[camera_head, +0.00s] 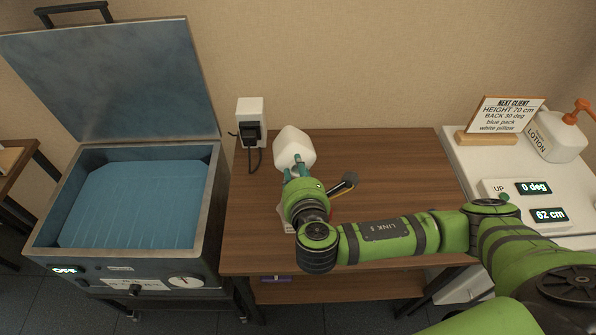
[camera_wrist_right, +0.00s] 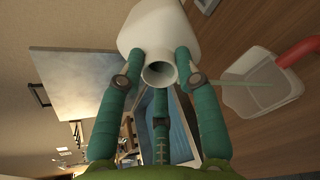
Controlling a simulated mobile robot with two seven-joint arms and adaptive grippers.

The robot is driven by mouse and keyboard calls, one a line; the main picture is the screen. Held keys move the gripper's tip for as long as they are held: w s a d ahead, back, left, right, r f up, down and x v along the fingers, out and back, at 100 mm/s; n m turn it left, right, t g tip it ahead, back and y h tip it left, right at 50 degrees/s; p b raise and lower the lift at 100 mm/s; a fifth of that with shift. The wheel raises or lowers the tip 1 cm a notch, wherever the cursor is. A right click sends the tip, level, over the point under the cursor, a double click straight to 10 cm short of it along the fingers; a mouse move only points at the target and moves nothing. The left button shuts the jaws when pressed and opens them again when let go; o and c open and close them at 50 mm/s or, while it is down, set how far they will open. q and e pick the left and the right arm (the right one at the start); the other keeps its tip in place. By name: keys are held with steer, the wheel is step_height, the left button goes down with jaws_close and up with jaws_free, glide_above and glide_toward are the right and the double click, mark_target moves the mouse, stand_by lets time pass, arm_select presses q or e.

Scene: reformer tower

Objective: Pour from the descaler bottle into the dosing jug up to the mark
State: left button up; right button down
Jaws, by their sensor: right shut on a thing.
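My right gripper (camera_head: 297,172) is shut on the white descaler bottle (camera_head: 294,147), above the wooden table. In the right wrist view, the fingers (camera_wrist_right: 158,95) surround the bottle (camera_wrist_right: 155,28) near its open, uncapped mouth. The bottle is tipped over. A thin pale green stream runs from beside the mouth to the clear dosing jug (camera_wrist_right: 262,92). In the head view, only a pale edge of the jug (camera_head: 284,217) shows beneath my gripper. The mark and liquid level cannot be made out. My left gripper is out of view.
The wooden table (camera_head: 400,165) is mostly clear to the right. An open steel tank (camera_head: 135,205) with a raised lid stands at the left. A wall socket (camera_head: 249,112) with a plug is behind. A lotion bottle (camera_head: 556,138), sign (camera_head: 507,115) and display panel (camera_head: 525,205) are at right.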

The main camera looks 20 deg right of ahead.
steer(key=shift+f+t+b, duration=0.2)
steer(key=shift+t+b, duration=0.1)
steer(key=shift+b, duration=0.2)
steer(key=shift+s+f+t+h+b, duration=0.15)
steer(key=shift+f+t+b, duration=0.5)
steer(key=shift+b, duration=0.55)
steer(key=shift+s+f+t+h+b, duration=0.15)
steer(key=shift+f+t+b, duration=0.5)
steer(key=shift+b, duration=0.55)
stand_by(3.5)
steer(key=shift+w, duration=0.1)
step_height(320, 180, up, 3)
steer(key=g+p, duration=0.2)
steer(key=p, duration=0.5)
steer(key=shift+w+f, duration=0.15)
steer(key=shift+f, duration=0.05)
steer(key=shift+r+g+p, duration=0.1)
steer(key=shift+g+p, duration=0.2)
steer(key=shift+p, duration=0.5)
